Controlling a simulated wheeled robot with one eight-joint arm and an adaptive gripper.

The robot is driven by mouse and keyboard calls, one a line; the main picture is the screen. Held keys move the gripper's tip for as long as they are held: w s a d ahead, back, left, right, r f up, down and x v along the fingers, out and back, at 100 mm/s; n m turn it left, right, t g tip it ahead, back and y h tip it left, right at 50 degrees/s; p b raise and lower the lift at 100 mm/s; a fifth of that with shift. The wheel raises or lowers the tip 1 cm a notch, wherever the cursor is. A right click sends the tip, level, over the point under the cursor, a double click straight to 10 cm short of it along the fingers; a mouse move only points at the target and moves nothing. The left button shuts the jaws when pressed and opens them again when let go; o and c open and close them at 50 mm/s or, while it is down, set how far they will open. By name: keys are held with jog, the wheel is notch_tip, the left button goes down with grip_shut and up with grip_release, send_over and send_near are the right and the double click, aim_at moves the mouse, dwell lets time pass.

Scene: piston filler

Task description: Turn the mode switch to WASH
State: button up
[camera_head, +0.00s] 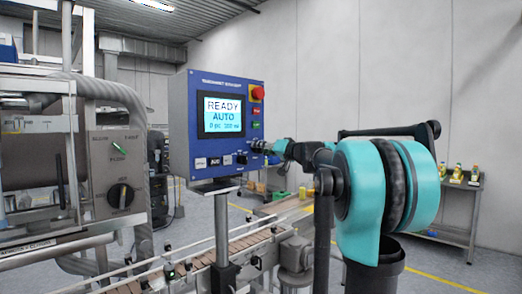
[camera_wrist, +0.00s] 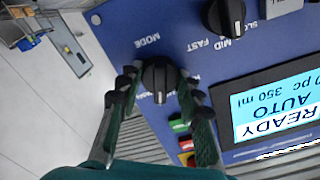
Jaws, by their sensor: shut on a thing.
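The mode switch (camera_wrist: 158,80) is a black knob on the blue control panel (camera_wrist: 185,28), beside the printed word MODE in the wrist view. The fingers of my gripper (camera_wrist: 158,84) are on both sides of the knob and shut on it. A pale pointer line on the knob points toward the bottom of the wrist picture. The position labels around it are partly hidden by the fingers. In the head view my gripper (camera_head: 264,147) reaches the lower right of the panel (camera_head: 190,130) and covers the switch. The screen (camera_head: 223,115) reads READY, AUTO.
A second black knob (camera_wrist: 226,16), marked SLOW, MID and FAST, sits near the switch. A red emergency stop (camera_head: 257,93) and coloured buttons (camera_head: 256,124) line the panel's right side. A conveyor (camera_head: 190,267) runs below. A grey machine with a dial (camera_head: 121,195) stands left.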

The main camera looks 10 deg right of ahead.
jog(key=m, duration=0.4)
jog(key=shift+m, duration=0.3)
dwell(0.4)
jog(key=o, duration=1.2)
jog(key=shift+c, duration=0.2)
jog(key=v, duration=1.2)
